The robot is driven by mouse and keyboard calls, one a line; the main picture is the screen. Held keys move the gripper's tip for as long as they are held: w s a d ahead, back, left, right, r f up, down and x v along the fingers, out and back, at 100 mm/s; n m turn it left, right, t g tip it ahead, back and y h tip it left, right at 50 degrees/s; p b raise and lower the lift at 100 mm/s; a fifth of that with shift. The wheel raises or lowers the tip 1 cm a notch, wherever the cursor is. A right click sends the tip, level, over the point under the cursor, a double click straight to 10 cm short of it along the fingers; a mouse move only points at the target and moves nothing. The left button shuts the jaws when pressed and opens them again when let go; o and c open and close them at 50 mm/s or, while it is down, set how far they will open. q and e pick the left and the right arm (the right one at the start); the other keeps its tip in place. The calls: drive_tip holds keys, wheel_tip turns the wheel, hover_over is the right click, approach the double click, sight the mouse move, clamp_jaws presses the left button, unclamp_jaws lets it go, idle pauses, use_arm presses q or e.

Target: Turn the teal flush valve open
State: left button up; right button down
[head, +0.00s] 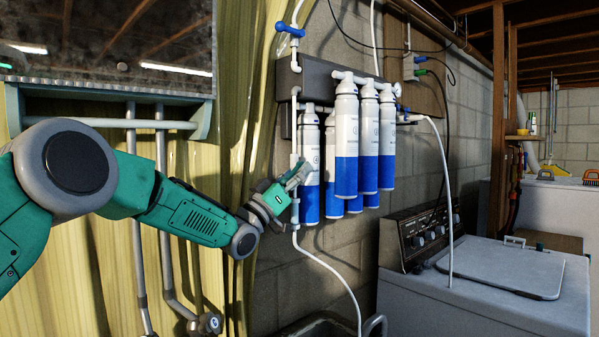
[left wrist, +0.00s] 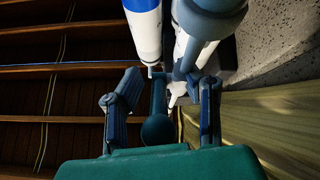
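My left gripper (head: 294,180) is beside the white vertical pipe at the left of the filter bottles. In the left wrist view, my left gripper (left wrist: 162,100) is open, with its two dark fingers spread apart. A dark teal handle with a rounded end (left wrist: 157,128), which looks like the flush valve, lies between the fingers; I see gaps on both sides of it. In the head view this handle is hidden or too small to tell behind the gripper. My right gripper is in neither view.
Several white and blue filter bottles (head: 346,145) hang just right of the gripper; one bottle (left wrist: 144,30) shows beyond the fingers. Another blue valve (head: 291,30) sits higher on the pipe. A white hose (head: 335,275) hangs below. A washing machine (head: 490,285) stands at right.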

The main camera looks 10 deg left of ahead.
use_arm(q)
drive_tip(key=shift+s+a+r, duration=0.1)
drive_tip(key=shift+a, duration=0.1)
drive_tip(key=v, duration=1.2)
